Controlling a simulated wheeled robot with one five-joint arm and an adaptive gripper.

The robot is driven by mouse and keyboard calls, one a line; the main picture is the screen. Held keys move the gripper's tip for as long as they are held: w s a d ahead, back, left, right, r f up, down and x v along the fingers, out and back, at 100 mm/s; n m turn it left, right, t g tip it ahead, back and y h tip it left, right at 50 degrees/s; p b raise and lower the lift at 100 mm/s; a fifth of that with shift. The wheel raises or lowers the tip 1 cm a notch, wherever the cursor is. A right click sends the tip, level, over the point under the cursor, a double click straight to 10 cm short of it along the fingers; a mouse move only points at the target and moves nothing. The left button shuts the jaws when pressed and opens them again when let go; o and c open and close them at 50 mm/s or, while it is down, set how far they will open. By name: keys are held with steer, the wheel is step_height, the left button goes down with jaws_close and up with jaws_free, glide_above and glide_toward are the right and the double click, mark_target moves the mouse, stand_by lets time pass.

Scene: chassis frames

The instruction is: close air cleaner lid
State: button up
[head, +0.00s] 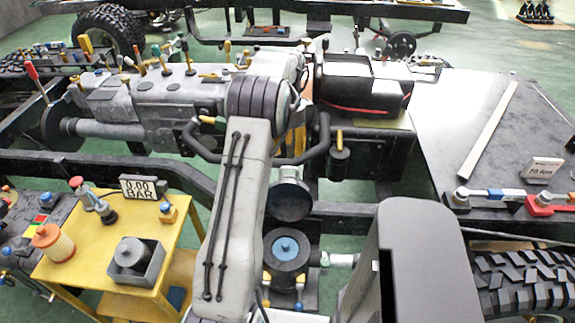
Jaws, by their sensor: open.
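The air cleaner housing (272,262) is a dark round can with a blue centre, low in the middle of the head view, just right of my arm. Yellow-tipped clips show at its front. A dark round disc (291,203), which looks like the raised lid, stands tilted up behind the housing, apart from its top opening. A silvery round part shows just above the disc. My arm rises from the bottom past the left side of both and bends near the engine. I cannot make out my gripper; its fingers are hidden behind my arm or among the engine parts.
A black frame rail and the engine (150,100) lie behind. A dark tabletop (445,120) with wrenches and a tyre (525,285) are at the right.

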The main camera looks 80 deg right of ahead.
mark_target(288, 169)
steer(key=shift+a+f+p, duration=0.2)
steer(key=shift+f+p, duration=1.85)
steer(key=shift+f, duration=1.5)
steer(key=shift+c, duration=0.2)
jaws_close()
steer(key=shift+a+f, duration=0.1)
steer(key=shift+a, duration=0.05)
